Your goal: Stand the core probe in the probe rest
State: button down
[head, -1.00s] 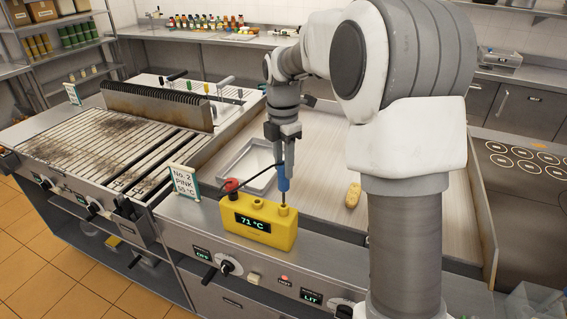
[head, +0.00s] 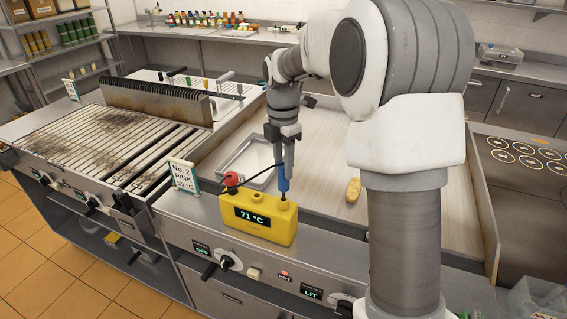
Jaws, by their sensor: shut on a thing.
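The core probe (head: 283,184) has a blue handle and a thin metal tip pointing down; a dark cable runs from it towards the left. My gripper (head: 283,168) is shut on the top of the probe and holds it upright. A yellow box (head: 258,222) reading 71 °C stands on the front ledge. It has raised round sockets on top and a red knob at its left end. The probe's tip is at the right socket (head: 284,204), with the blue handle just above it. How deep the tip sits is too small to tell.
A sign card (head: 184,178) stands left of the box. A metal tray (head: 247,160) lies behind it on the flat plate. A yellow-brown food piece (head: 353,190) lies to the right. The slatted grill (head: 75,145) with a dark upright rack is at the left.

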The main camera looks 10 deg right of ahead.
jog(key=shift+f+b, duration=0.45)
jog(key=shift+f, duration=0.45)
jog(key=shift+c, duration=2.3)
grip_release()
notch_tip(320, 180, up, 18)
jog(key=shift+f+p, duration=0.25)
jog(key=shift+p, duration=0.2)
jog(key=shift+a, duration=0.1)
